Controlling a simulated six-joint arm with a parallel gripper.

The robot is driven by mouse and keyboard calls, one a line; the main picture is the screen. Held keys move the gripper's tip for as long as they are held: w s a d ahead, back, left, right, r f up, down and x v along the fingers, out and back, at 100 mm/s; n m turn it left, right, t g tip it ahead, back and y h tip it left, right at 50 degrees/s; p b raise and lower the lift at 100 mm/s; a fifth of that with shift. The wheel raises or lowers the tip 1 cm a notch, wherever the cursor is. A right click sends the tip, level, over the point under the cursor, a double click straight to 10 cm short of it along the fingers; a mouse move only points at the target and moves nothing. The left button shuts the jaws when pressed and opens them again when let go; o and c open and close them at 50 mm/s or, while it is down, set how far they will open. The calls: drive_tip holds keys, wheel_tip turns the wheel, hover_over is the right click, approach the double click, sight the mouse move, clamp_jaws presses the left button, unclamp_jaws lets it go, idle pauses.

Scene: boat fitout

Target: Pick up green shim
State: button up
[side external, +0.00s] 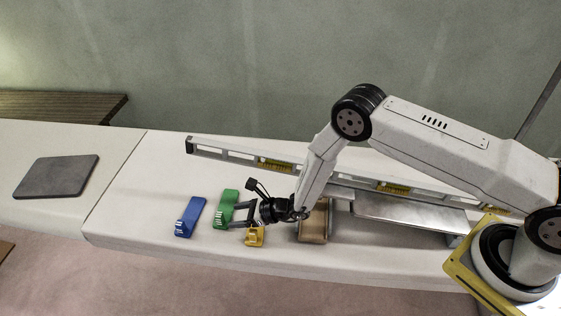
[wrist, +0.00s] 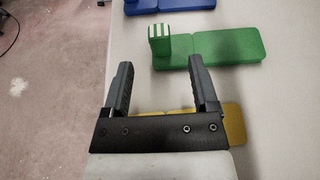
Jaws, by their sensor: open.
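The green shim (side external: 226,208) lies on the white bench between a blue shim (side external: 190,217) and a yellow shim (side external: 255,237). It has a raised, striped block at its near end. In the wrist view the green shim (wrist: 225,48) lies ahead of my fingertips, its flat part reaching right. My gripper (side external: 237,216) is open and empty, pointing left toward the green shim in the side view. In the wrist view my gripper (wrist: 160,68) has its fingers apart, with the yellow shim (wrist: 235,122) partly hidden behind it.
The blue shim also shows at the top of the wrist view (wrist: 165,4). A long spirit level (side external: 230,154) lies behind the shims. A tan block (side external: 313,225) sits right of them. A dark grey pad (side external: 56,177) lies far left; the bench between is clear.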

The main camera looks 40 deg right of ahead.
sight(223, 217)
drive_tip(key=shift+w+a+f, duration=0.2)
drive_tip(key=shift+w+a, duration=0.1)
drive_tip(key=shift+a, duration=0.05)
drive_tip(key=shift+w+a, duration=0.1)
drive_tip(key=shift+x, duration=2.4)
clamp_jaws()
